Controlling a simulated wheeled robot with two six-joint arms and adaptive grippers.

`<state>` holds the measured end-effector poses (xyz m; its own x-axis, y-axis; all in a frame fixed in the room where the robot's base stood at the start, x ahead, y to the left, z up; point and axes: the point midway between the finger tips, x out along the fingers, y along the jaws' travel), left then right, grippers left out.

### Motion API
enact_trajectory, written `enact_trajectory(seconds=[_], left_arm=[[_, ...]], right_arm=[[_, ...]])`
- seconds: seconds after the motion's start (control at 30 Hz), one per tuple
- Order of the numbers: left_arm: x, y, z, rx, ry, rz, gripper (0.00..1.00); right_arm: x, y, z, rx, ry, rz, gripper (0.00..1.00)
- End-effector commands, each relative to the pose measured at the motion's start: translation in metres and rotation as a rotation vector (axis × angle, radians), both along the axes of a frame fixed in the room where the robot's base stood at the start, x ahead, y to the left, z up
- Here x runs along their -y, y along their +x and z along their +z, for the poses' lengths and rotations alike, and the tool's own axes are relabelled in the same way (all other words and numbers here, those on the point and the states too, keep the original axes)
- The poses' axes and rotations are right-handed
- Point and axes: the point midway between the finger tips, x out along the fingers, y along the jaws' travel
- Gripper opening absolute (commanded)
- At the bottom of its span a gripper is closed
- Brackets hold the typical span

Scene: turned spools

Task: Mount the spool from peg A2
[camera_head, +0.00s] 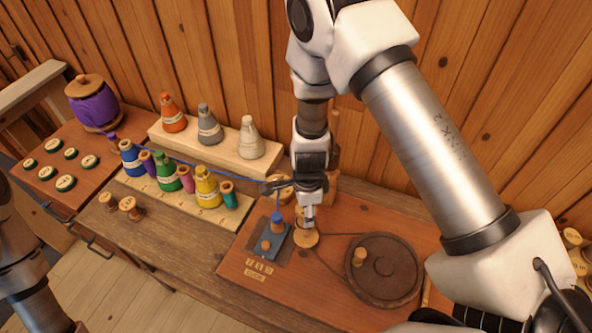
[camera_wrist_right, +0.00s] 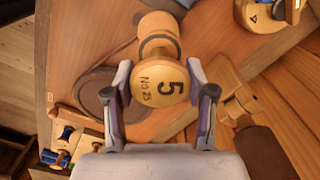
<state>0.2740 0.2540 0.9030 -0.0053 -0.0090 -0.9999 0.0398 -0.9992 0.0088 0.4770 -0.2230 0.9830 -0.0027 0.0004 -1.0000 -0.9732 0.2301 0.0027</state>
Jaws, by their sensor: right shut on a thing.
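A wooden spool (camera_wrist_right: 162,78), its end face marked "5" and "No 23", is between the fingers of my right gripper (camera_wrist_right: 160,92) in the wrist view. In the head view my right gripper (camera_head: 308,212) points down over a small wooden disc (camera_head: 306,239) on the winding board (camera_head: 330,284). The spool is mostly hidden there by the gripper. I cannot tell whether it touches the disc or a spindle. The peg strip (camera_head: 165,202) stands left, with several coloured spools and cones; I cannot read peg A2's label. My left gripper is out of the head view.
A dark wheel (camera_head: 383,268) with a wooden knob lies right of the gripper. Cones stand on a raised block (camera_head: 225,155).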

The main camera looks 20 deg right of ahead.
Motion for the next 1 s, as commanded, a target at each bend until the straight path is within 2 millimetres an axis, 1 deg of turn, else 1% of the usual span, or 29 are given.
enact_trajectory(seconds=[0.03, 0.17, 0.53, 0.7, 1.0], left_arm=[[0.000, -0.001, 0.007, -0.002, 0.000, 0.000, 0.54], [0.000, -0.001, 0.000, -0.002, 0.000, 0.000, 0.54], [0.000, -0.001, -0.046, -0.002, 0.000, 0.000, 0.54], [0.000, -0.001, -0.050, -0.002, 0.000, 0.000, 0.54], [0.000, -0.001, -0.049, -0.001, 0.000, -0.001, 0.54]], right_arm=[[0.001, -0.002, 0.005, -0.002, -0.002, -0.048, 0.21], [0.002, -0.003, -0.003, -0.001, -0.003, -0.096, 0.21], [0.002, -0.003, -0.043, 0.000, -0.002, -0.092, 0.21], [0.002, -0.003, -0.052, 0.000, -0.002, -0.091, 0.21], [0.002, -0.003, -0.052, 0.000, -0.002, -0.090, 0.21]])
